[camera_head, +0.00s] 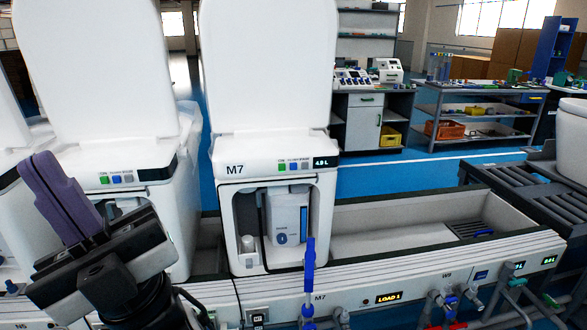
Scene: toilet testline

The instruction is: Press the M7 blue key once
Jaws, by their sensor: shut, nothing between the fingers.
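The M7 toilet (265,204) stands in the middle, its white lid raised and "M7" printed on the left of its front panel. Small keys sit in a row on that panel: a green one, the blue key (293,166) in the middle and a grey one to its right. A dark display (325,162) right of them reads what looks like 4.0 L. My gripper (38,163) is at the left, in front of the neighbouring toilet, with its purple fingers together, pointing up and empty. It is well left of the M7 blue key and touches no key that I can see.
A similar toilet (95,60) with its own green, blue and grey keys stands left of M7, partly behind my arm. Below M7 is a white line front (350,302) with displays, blue valve handle (309,265) and taps. Right of M7 is an empty trough (390,245).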

